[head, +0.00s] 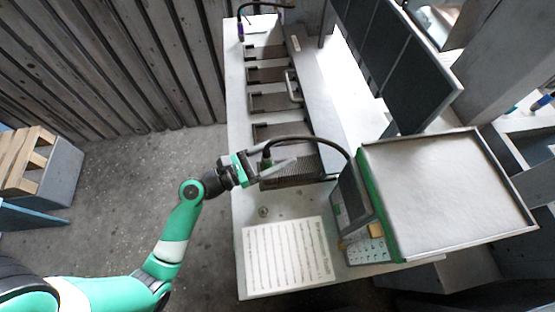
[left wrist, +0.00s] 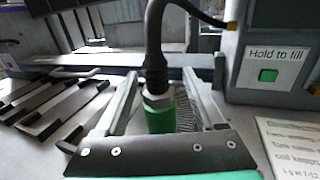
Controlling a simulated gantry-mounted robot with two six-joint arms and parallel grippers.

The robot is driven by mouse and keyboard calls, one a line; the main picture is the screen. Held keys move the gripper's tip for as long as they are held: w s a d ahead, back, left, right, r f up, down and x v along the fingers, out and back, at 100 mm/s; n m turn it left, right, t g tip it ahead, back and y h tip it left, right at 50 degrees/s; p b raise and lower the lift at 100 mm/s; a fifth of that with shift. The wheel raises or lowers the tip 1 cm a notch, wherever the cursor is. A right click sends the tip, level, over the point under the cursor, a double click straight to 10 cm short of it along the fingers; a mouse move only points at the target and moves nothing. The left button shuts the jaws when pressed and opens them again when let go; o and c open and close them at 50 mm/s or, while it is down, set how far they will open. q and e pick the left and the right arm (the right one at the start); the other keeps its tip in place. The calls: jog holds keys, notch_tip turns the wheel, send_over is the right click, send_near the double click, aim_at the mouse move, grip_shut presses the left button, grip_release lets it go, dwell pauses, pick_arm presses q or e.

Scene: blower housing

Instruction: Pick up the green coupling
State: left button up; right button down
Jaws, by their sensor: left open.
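The green coupling (left wrist: 160,112) hangs at the end of a black hose, below a silver hex nut, in the left wrist view. In the head view the coupling (head: 266,161) shows small at the hose end, beside my gripper. My left gripper (left wrist: 168,88) is open, with one finger on each side of the coupling; gaps show between coupling and fingers. In the head view the left gripper (head: 270,158) reaches over the bench's left part from the left. The coupling's lower end is hidden behind the gripper's dark plate. My right gripper is not in view.
The black hose (head: 310,138) arches from the coupling to a machine with a screen and a green button (left wrist: 268,75). A printed sheet (head: 288,255) lies on the bench. Several dark slotted trays (head: 268,102) line the bench, and another hose (head: 262,5) hangs at the far end.

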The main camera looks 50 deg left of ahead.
pick_arm(q)
jog(key=shift+s, duration=0.3)
jog(key=shift+c, duration=0.9)
grip_shut()
jog(key=shift+r+p, duration=0.5)
jog(key=shift+r, duration=0.15)
jog(key=s+d+r+p, duration=0.7)
jog(key=s+r+p, duration=0.1)
jog(key=s+r, duration=0.3)
jog(key=shift+s+r, duration=0.35)
jog(key=shift+s, duration=0.2)
